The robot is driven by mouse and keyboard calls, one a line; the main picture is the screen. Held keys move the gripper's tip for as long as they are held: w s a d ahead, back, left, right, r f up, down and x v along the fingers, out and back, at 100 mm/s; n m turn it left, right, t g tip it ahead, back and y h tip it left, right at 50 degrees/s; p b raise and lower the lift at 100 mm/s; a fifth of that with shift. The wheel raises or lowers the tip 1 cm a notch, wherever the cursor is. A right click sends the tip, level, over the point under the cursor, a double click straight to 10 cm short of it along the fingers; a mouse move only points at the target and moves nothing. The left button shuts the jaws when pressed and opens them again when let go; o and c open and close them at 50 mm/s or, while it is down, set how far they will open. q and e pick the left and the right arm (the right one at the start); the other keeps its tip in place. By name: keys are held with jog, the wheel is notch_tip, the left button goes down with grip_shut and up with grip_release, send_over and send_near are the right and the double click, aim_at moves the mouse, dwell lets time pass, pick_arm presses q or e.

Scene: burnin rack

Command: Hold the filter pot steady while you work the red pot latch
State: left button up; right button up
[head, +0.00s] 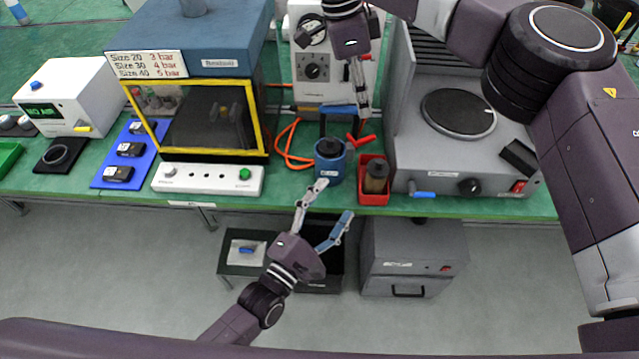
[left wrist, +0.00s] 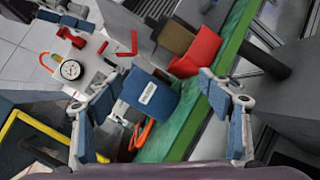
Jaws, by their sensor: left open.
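The blue filter pot (head: 328,170) has a dark top and a pale label. It stands near the bench's front edge, and also shows in the left wrist view (left wrist: 150,98). My left gripper (head: 336,201) is open just in front of the pot. In the left wrist view the pot lies between its spread fingers, with no clear contact. The red pot latch (head: 362,140) sticks out behind the pot's right side. My right gripper (head: 362,105) hangs above and behind the latch, seemingly apart from it. Its finger opening is unclear.
A red bin (head: 374,194) holding a brown cylinder stands close right of the pot. A hotplate unit (head: 465,183) is further right. A yellow-framed cabinet (head: 213,82) stands left. An orange hose (head: 285,150) curls beside the pot.

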aim_at(325, 175)
pick_arm(q)
jog(key=w+n+y, duration=0.1)
jog(key=n, duration=0.2)
jog(key=w+a+n+y, duration=0.1)
jog(key=w+n, duration=0.1)
jog(key=n, duration=0.1)
jog(key=w+a+n+y, duration=0.1)
jog(key=n, duration=0.2)
jog(key=shift+w+a+f+n+t+y, duration=0.25)
jog(key=shift+w+f+n+t+y, duration=0.05)
jog(key=shift+n+t, duration=0.1)
jog(key=n, duration=0.1)
jog(key=w+n, duration=0.1)
jog(key=n, duration=0.1)
jog(key=shift+w+a+f+y, duration=0.15)
jog(key=shift+a+f+y, duration=0.05)
jog(key=shift+a+y, duration=0.1)
jog(key=shift+n, duration=0.3)
jog(key=shift+x, duration=3.85)
jog(key=shift+f, duration=0.1)
jog(key=shift+c, duration=0.7)
jog(key=c, duration=1.4)
jog(key=shift+c, duration=0.2)
